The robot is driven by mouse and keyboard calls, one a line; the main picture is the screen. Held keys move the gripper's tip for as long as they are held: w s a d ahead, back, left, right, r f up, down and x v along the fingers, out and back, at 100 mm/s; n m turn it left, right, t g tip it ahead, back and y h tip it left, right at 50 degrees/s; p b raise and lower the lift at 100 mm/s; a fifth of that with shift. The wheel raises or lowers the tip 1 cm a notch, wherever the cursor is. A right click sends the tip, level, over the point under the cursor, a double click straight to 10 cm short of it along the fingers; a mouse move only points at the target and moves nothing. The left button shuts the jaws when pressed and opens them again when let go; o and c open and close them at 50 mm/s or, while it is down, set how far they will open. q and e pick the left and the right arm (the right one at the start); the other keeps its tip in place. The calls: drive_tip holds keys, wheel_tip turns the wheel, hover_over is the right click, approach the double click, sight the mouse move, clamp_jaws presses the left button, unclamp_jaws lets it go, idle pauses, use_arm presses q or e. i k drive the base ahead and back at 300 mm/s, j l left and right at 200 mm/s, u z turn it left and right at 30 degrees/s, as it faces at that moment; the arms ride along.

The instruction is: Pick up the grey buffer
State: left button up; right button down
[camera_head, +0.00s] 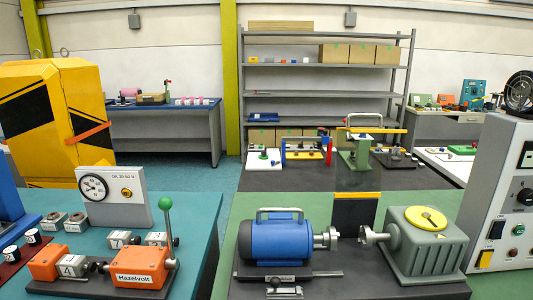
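I cannot single out the grey buffer with certainty. A gate-like mechanism with a green stand (357,160) and a yellow bar (375,130) stands on the dark far part of the middle bench. Small greyish parts (396,152) lie on a dark mat just right of it, too small to identify. Neither of my grippers shows in the head view.
Nearer stand a blue motor (278,240) and a grey-green gearbox (424,243). The left bench holds an orange Hazelvolt unit (138,267) with a green-knobbed lever and a gauge panel (113,197). A grey control cabinet (500,210) stands at right.

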sight(68, 265)
drive_tip(key=u, duration=1.3)
